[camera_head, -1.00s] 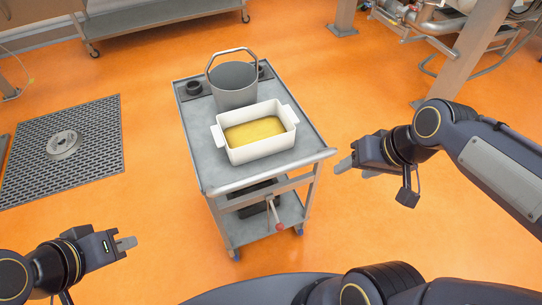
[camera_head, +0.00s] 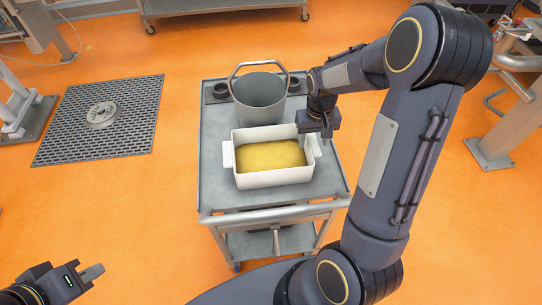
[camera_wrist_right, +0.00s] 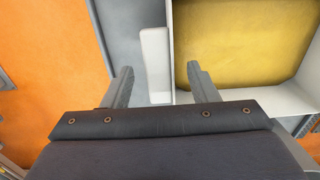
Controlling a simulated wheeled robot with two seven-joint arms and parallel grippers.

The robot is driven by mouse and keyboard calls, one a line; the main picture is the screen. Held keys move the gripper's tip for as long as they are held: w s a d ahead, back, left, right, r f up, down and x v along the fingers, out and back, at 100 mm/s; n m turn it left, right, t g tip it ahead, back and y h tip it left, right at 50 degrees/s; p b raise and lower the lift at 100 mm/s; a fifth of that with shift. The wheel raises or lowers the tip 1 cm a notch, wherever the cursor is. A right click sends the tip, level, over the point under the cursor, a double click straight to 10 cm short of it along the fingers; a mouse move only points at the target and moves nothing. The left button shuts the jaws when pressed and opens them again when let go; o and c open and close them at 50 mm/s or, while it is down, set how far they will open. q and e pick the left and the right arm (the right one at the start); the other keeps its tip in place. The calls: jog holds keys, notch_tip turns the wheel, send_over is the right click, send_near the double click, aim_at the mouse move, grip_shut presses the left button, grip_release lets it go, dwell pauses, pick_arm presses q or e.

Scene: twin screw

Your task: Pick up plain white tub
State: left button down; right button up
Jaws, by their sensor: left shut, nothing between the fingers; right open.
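The plain white tub (camera_head: 262,180) stands on the grey cart (camera_head: 216,188) with a yellow mass in its bottom. It has a tab handle at each short end. My right gripper (camera_head: 316,144) is over the tub's right end, pointing down. In the right wrist view my right gripper (camera_wrist_right: 163,85) is open, with the tub's white handle (camera_wrist_right: 155,62) between its fingers in the picture; one finger is over the inside of the tub. I cannot tell how far the fingertips are from the handle in height. My left gripper (camera_head: 92,272) is shut and empty, low at the left, away from the cart.
A grey bucket (camera_head: 259,100) with a raised handle stands on the cart behind the tub. Small dark round holders (camera_head: 221,90) sit beside it. The cart has a push bar (camera_head: 275,214) at its near edge.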

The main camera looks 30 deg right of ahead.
jog(key=shift+f, duration=0.95)
jog(key=shift+c, duration=0.2)
grip_shut()
jog(key=shift+r, duration=0.1)
